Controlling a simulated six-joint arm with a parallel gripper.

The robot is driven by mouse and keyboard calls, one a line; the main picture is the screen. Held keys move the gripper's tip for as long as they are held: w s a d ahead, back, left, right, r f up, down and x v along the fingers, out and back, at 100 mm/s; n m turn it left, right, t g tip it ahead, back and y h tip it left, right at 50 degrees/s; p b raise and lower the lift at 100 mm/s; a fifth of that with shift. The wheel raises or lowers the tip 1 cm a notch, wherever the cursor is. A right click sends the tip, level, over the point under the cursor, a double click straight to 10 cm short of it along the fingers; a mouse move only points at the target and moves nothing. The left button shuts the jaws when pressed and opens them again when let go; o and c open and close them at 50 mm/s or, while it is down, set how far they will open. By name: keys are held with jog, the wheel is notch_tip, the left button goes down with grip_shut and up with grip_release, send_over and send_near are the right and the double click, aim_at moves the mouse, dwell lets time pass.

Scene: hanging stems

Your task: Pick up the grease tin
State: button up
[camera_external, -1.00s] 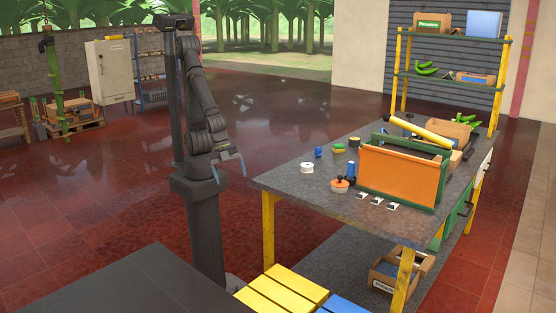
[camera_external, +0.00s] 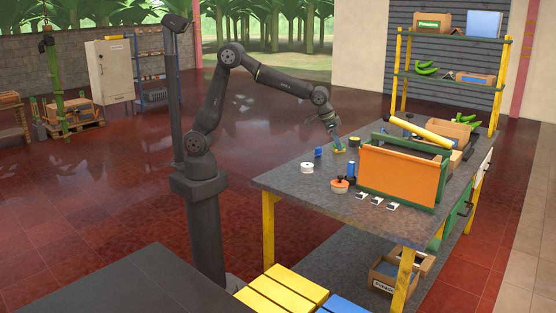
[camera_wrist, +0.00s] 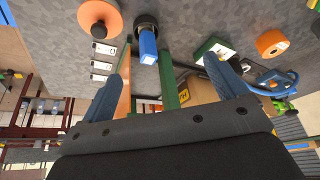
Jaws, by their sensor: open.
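My gripper (camera_external: 334,136) is open and empty, reaching down over the far left part of the workbench (camera_external: 290,184). Its two blue fingers stand wide apart in the wrist view (camera_wrist: 164,88). I cannot tell for certain which item is the grease tin.
An orange and green rack (camera_external: 400,176) stands upright on the bench. A white roll (camera_external: 307,168), a blue item (camera_external: 318,152), an orange-topped spool (camera_external: 340,186) and a blue bottle (camera_external: 351,170) stand nearby. The bench's front left is clear.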

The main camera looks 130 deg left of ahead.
jog(key=s+a+n, duration=0.2)
jog(key=a+n, duration=0.1)
jog(key=a, duration=0.7)
jog(key=s+a+n, duration=0.2)
jog(key=s+a, duration=0.1)
jog(key=a, duration=0.6)
jog(key=n+g+y, duration=0.1)
jog(key=n+g, duration=0.1)
jog(key=n, duration=0.3)
send_near(354, 139)
jog(key=shift+n, duration=0.3)
jog(key=f, duration=0.4)
jog(key=shift+s+a+f, duration=0.15)
jog(key=shift+s+a, duration=0.1)
jog(key=shift+s, duration=0.05)
jog(key=shift+w+a+f, duration=0.25)
jog(key=shift+a+f, duration=0.45)
jog(key=shift+f, duration=0.2)
jog(key=shift+w+a+f, duration=0.3)
jog(key=shift+a+f, duration=0.45)
jog(key=shift+f, duration=0.15)
jog(key=shift+w+a+f, duration=0.1)
jog(key=shift+a+f, duration=0.15)
jog(key=shift+f, duration=0.4)
jog(key=c, duration=1.2)
jog(key=shift+o, duration=0.2)
jog(key=shift+r, duration=0.1)
